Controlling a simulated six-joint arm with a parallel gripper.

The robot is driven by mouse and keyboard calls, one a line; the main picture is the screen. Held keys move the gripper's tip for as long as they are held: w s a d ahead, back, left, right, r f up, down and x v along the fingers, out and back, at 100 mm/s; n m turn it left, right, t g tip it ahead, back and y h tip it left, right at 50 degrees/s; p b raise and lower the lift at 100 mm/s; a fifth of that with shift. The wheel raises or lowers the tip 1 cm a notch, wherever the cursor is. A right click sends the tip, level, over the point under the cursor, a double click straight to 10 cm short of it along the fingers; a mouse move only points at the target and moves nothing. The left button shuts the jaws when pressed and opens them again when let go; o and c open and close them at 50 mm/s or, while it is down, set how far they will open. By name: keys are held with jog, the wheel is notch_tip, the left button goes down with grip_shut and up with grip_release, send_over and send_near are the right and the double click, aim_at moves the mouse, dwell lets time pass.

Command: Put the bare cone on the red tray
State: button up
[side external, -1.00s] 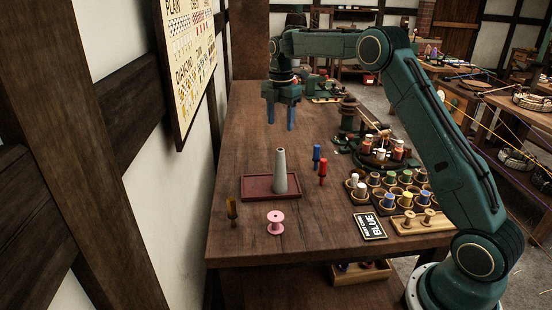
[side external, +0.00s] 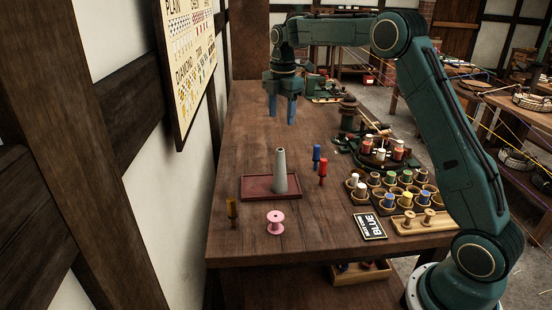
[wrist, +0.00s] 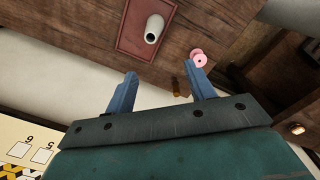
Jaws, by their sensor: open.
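A bare grey cone (side external: 280,171) stands upright on the right part of the red tray (side external: 256,188), which lies flat on the bench. Both also show in the wrist view, the cone (wrist: 154,28) on the tray (wrist: 134,44). My gripper (side external: 281,110) hangs open and empty over the far part of the bench, well behind the cone and apart from it. Its two blue fingers (wrist: 160,92) are spread in the wrist view with nothing between them.
A pink spool (side external: 275,222) and a brown bobbin (side external: 232,211) stand in front of the tray. Blue (side external: 316,156) and red (side external: 323,172) bobbins stand right of it. A rack of spools (side external: 405,190) and a BLUE sign (side external: 370,226) lie farther right. The bench's left far area is clear.

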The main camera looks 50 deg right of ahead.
jog(key=s+a+r+m+t, duration=0.1)
jog(key=s+a+r+m, duration=0.35)
jog(key=s, duration=0.45)
jog(key=s+a+r+m+t, duration=0.2)
jog(key=s+a+r+m, duration=0.3)
jog(key=s, duration=0.4)
jog(key=s+a+f+m+t, duration=0.1)
jog(key=s+a+f+m, duration=0.1)
jog(key=s, duration=0.7)
jog(key=s+a+f+m+t, duration=0.1)
jog(key=s+a+f+m, duration=0.2)
jog(key=s+m, duration=0.2)
jog(key=s, duration=0.3)
jog(key=shift+s+a+f, duration=0.15)
jog(key=shift+s+f, duration=0.15)
jog(key=shift+s, duration=0.1)
